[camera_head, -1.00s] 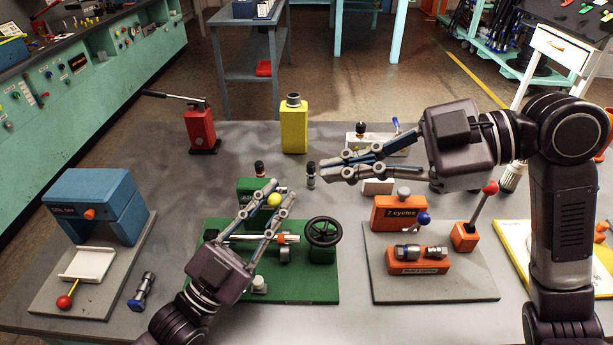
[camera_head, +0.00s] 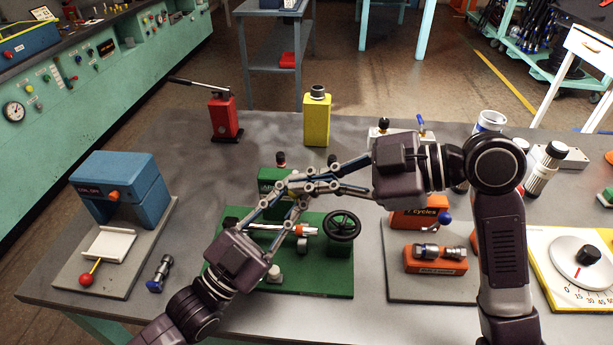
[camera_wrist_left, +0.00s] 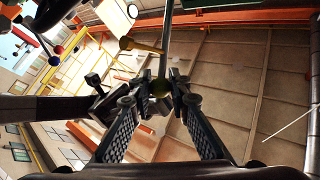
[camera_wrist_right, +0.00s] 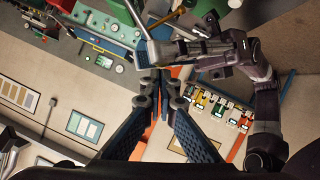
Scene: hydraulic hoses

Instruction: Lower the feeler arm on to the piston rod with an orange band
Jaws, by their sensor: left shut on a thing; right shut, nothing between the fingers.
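The green test stand (camera_head: 335,280) carries a silver piston rod (camera_head: 270,228) with an orange band (camera_head: 309,231) near its right end, level above the base. In the head view the knob is hidden behind crossing fingers. My right gripper (camera_wrist_right: 155,76) is shut and empty. Its fingers cross my left fingers above the stand in the head view; I cannot tell whether they touch.
A black handwheel (camera_head: 341,226) stands at the stand's right end. To the right is an orange cycle counter (camera_head: 415,218) on a grey board; to the left, a blue press (camera_head: 120,190).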

